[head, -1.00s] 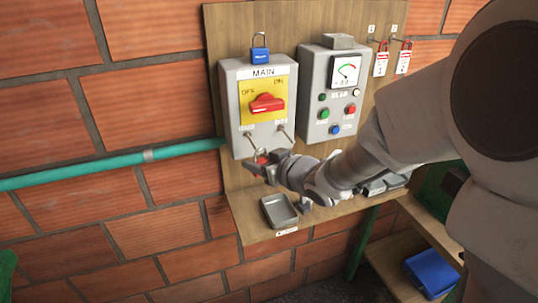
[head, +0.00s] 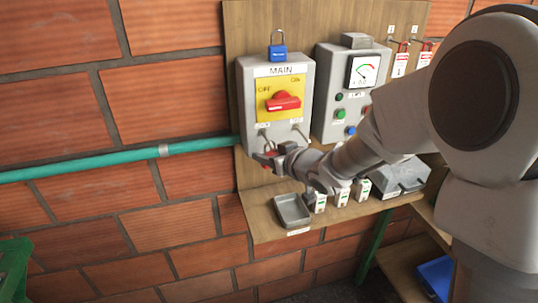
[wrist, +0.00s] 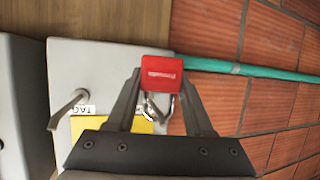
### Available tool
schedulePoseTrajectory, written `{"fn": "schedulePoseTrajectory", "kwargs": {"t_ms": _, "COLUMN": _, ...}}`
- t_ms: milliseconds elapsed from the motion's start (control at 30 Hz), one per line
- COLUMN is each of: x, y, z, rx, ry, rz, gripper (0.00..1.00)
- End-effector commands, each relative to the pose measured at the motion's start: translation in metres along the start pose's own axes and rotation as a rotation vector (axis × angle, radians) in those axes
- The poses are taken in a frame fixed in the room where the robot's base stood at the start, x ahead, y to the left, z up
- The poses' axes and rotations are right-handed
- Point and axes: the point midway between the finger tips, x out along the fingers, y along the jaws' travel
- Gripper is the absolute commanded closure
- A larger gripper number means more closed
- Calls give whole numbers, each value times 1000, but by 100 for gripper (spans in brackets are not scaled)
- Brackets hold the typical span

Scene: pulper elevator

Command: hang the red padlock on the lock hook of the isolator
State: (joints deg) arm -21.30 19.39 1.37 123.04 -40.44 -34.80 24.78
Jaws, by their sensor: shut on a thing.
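The isolator (head: 246,95) is a grey box marked MAIN, with a yellow plate and a red rotary handle (head: 283,101). Its lock hook (head: 264,138) is at lower left and its tag hook (head: 301,134) at lower right; the tag hook also shows in the wrist view (wrist: 66,108). My gripper (head: 266,160) is just below the lock hook, shut on the red padlock (wrist: 160,75). The padlock's steel shackle (wrist: 150,108) points up toward the yellow plate. The lock hook is hard to make out behind the shackle, so I cannot tell whether the shackle is around it.
A blue padlock (head: 278,52) sits atop the isolator. A grey control box (head: 326,92) with a meter is to its right, and red-and-white tags (head: 401,62) hang beyond it. A grey tray (head: 292,211) is on the shelf below. A green pipe (head: 110,170) runs left.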

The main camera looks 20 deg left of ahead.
Motion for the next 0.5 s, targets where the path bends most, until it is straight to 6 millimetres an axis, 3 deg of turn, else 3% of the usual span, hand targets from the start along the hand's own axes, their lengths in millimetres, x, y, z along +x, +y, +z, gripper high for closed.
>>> {"fn": "schedulePoseTrajectory", "kwargs": {"t_ms": 467, "x": 0, "y": 0, "z": 0, "rx": 0, "ry": 1, "rz": 0, "gripper": 100}}
{"fn": "schedulePoseTrajectory", "kwargs": {"t_ms": 500, "x": 0, "y": 0, "z": 0, "rx": 0, "ry": 1, "rz": 0, "gripper": 46}}
